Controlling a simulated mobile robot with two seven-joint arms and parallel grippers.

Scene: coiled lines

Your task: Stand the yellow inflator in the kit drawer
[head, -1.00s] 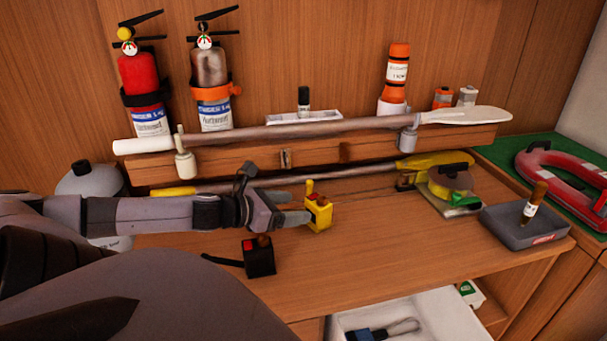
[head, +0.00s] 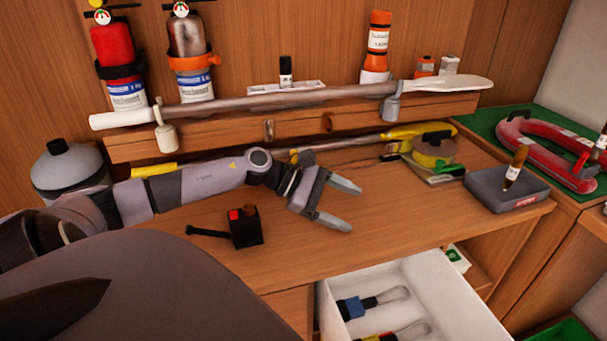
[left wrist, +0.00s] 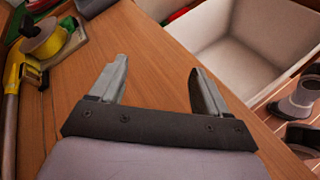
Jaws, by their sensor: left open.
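I do not see the yellow inflator in either current view. My left gripper (head: 338,204) is open and empty above the tabletop, with its fingers pointing right; its two spread fingers also show in the left wrist view (left wrist: 157,90). The white kit drawer (head: 475,312) is pulled out below the table's front edge, right of and below my left gripper. A blue-handled loop tool (head: 362,304) and a yellow-and-red loop tool (head: 400,333) lie in it. The drawer's front part is cut off by the head view. My right gripper is not in view.
A black box with a red button (head: 243,227) stands on the table (head: 300,260), left of my gripper. A paddle (head: 290,101) lies along the back shelf. A yellow tape reel (head: 434,150) and a grey tray (head: 480,190) are at the right. The table's front middle is clear.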

